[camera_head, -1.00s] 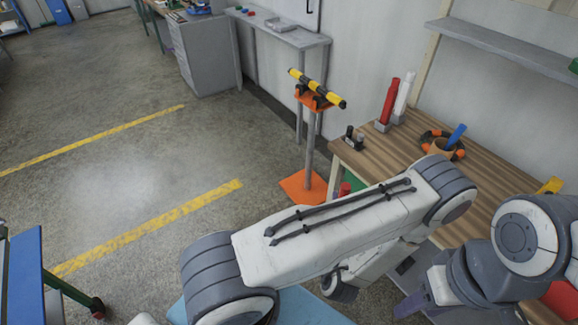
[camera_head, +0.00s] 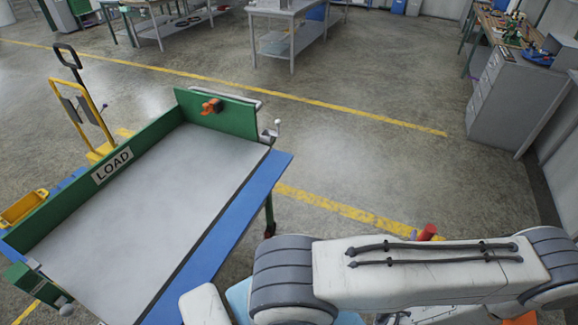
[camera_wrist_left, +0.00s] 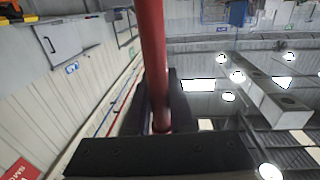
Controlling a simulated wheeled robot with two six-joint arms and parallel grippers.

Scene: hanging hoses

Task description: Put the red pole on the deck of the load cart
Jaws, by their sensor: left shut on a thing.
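The load cart (camera_head: 112,166) with its LOAD sign is at the left of the head view. Its flat grey deck (camera_head: 165,195) is bare, with green boards along the far and left sides and a blue edge on the near right. In the left wrist view, my left gripper (camera_wrist_left: 158,100) is shut on the red pole (camera_wrist_left: 152,45), which runs up out of the frame. In the head view, my left arm hides the gripper; a short red end (camera_head: 427,232), likely the pole's, shows above the arm, right of the cart and apart from it. My right gripper is out of view.
A yellow hand truck (camera_head: 95,125) stands behind the cart, and a yellow bin (camera_head: 22,208) is at its left. An orange clamp-like part (camera_head: 212,106) sits on the far green board. Open floor with yellow lines lies right of the cart, up to a grey cabinet (camera_head: 510,95).

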